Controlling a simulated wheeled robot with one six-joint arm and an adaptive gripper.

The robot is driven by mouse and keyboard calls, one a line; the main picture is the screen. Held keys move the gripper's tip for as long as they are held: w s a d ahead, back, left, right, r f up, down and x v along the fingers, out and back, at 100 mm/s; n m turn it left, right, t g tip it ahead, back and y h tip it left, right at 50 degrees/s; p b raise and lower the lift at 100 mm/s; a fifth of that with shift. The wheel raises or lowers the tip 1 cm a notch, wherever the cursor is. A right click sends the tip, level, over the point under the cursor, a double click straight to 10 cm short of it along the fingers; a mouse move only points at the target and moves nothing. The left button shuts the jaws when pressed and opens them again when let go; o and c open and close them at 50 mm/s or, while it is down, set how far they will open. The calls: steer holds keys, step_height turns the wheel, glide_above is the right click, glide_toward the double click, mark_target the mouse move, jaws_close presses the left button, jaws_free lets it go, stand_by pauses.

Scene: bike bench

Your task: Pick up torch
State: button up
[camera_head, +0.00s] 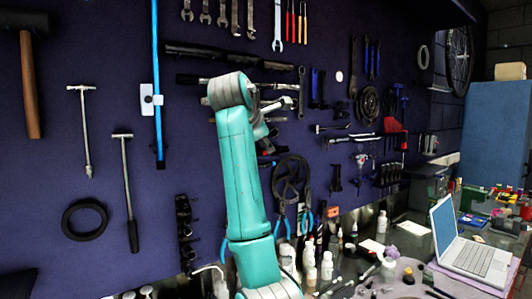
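I cannot pick out a torch with certainty in the head view. Several small dark items and bottles crowd the bench, and any of them may hide it. My teal arm stands upright in the middle of the picture, with its grey elbow at the top. My gripper (266,131) is small and partly hidden behind the arm, in front of the tool wall. Its fingers do not show clearly, so I cannot tell whether it is open or holds anything.
A dark blue tool wall (60,180) carries a mallet (30,85), wrenches and pliers. The bench holds white bottles (327,265), a round grey tray (405,278) with small items, and an open laptop (470,255). The bench is crowded near my arm.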

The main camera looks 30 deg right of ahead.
steer(key=shift+x, duration=2.7)
steer(key=shift+a+f, duration=0.1)
jaws_close()
